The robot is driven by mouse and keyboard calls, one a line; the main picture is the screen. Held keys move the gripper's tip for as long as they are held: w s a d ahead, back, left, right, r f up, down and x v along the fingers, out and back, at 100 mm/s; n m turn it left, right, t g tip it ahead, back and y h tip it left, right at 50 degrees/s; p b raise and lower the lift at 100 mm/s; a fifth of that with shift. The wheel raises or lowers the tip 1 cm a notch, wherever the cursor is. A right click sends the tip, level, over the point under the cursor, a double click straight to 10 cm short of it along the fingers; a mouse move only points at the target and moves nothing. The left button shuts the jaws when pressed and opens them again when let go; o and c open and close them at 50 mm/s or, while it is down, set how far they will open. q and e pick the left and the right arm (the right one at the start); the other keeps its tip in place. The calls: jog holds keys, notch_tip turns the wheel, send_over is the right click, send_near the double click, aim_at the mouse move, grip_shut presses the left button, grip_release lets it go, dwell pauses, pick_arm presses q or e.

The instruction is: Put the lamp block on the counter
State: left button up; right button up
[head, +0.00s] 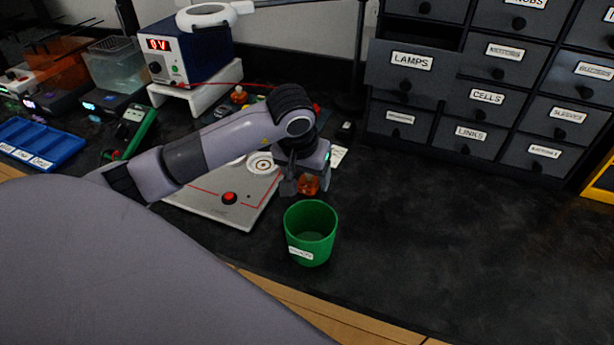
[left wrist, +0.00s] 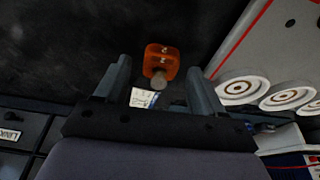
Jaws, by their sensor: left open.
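The lamp block, a small orange block with a round grey knob, shows in the left wrist view (left wrist: 161,60) between and just beyond my fingertips. In the head view the orange block (head: 309,185) is partly hidden by my fingers, just behind the green cup. My left gripper (head: 298,186) is open and points down at the block, a finger to each side with gaps in the left wrist view. The block appears low at the dark counter (head: 430,240); I cannot tell exactly whether it touches it. My right gripper is not in view.
A green labelled cup (head: 311,232) stands close in front of the gripper. A grey board (head: 215,205) with a red button lies to the left. The LAMPS drawer (head: 408,70) stands pulled out of the cabinet. The counter right of the cup is clear.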

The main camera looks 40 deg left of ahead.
pick_arm(q)
jog(key=v, duration=1)
jog(key=shift+r, duration=0.4)
jog(key=shift+s, duration=0.2)
